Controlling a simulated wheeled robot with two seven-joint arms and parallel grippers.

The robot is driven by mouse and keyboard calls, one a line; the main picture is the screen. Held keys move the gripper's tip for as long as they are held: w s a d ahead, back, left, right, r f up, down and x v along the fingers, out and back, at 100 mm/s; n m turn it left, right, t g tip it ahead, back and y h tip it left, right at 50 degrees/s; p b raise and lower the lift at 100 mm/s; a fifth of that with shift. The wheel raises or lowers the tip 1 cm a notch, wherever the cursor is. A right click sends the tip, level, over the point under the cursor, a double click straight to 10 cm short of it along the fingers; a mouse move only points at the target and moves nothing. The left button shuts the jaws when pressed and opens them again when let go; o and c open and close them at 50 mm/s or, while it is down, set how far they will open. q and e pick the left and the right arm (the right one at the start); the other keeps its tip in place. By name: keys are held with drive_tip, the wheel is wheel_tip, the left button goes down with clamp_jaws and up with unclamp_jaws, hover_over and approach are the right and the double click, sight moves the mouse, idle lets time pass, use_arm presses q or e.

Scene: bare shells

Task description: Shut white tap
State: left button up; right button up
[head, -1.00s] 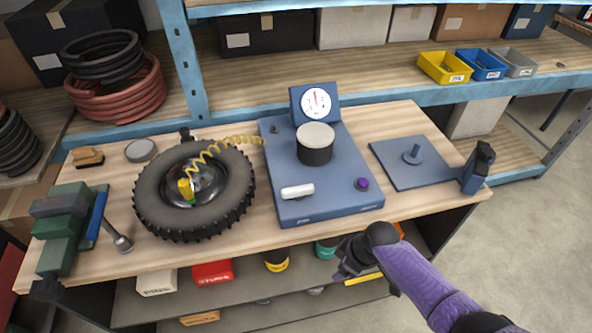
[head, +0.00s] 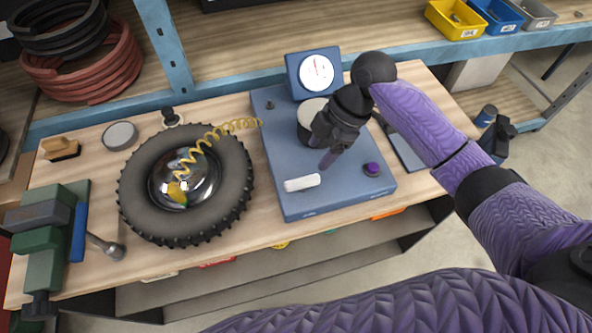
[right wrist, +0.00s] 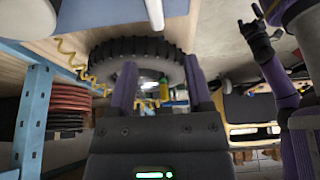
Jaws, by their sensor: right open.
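The white tap (head: 302,183) is a short white bar handle near the front left of the blue base plate (head: 290,208). It lies nearly crosswise in the head view. My right gripper (head: 327,164) is open and empty, above the plate just behind and right of the tap. In the head view I cannot tell whether it touches the tap. In the right wrist view a white bar (right wrist: 155,14), likely the tap, shows at the top edge beyond the spread fingers. A small dark gripper (right wrist: 249,22), likely my left, shows at the upper right there; its opening is unclear.
A black cylinder with a pale top (head: 312,108) and a gauge (head: 320,72) stand behind the tap. A purple knob (head: 372,169) is to its right. A tyre (head: 135,190) with a coiled yellow hose (head: 205,143) lies left. A green vise (head: 40,240) is far left.

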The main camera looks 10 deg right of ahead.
sight(299, 181)
drive_tip(key=shift+w+f, duration=0.25)
drive_tip(key=shift+f, duration=0.3)
drive_tip(key=b+x, duration=0.1)
drive_tip(key=x, duration=0.8)
drive_tip(key=shift+a+f, duration=0.2)
drive_tip(key=shift+f, duration=0.05)
drive_tip(key=shift+w, duration=0.1)
clamp_jaws()
